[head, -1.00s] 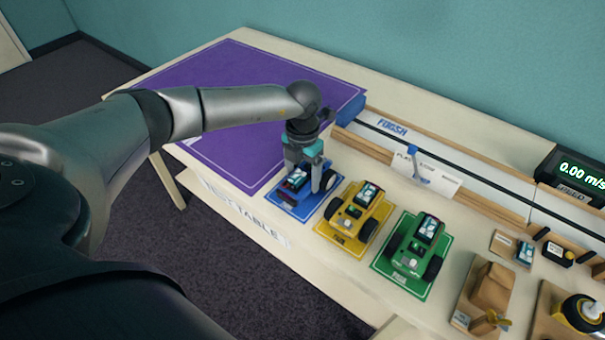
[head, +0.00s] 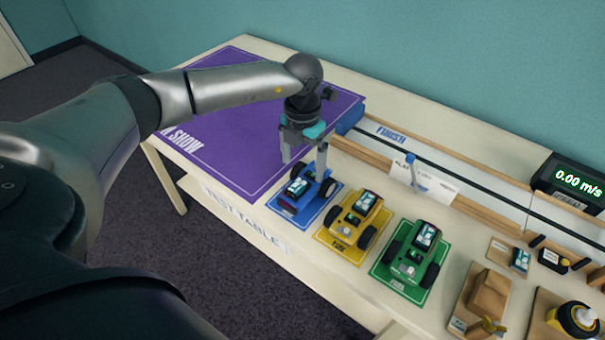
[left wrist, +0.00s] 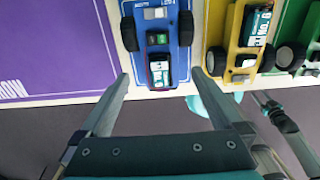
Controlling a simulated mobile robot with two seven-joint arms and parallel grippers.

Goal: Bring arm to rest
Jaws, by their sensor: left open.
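My left gripper (head: 305,158) is open and empty, just above and behind the blue car in the head view. The blue car (head: 296,188) stands on a blue mat (head: 318,208) on the table. In the left wrist view the blue car (left wrist: 157,45) lies ahead of and between the spread fingertips (left wrist: 160,85), with nothing held. The left arm (head: 230,88) reaches over the purple mat from the left. My right gripper is not clearly seen in the head view; dark arm parts show at the right of the left wrist view.
A yellow car (head: 352,218) and a green car (head: 411,252) stand on mats to the right. Behind them runs a wooden-edged track (head: 470,190) with a speed display (head: 572,182). The purple mat (head: 225,135) is bare. Wooden parts (head: 487,293) sit at the right.

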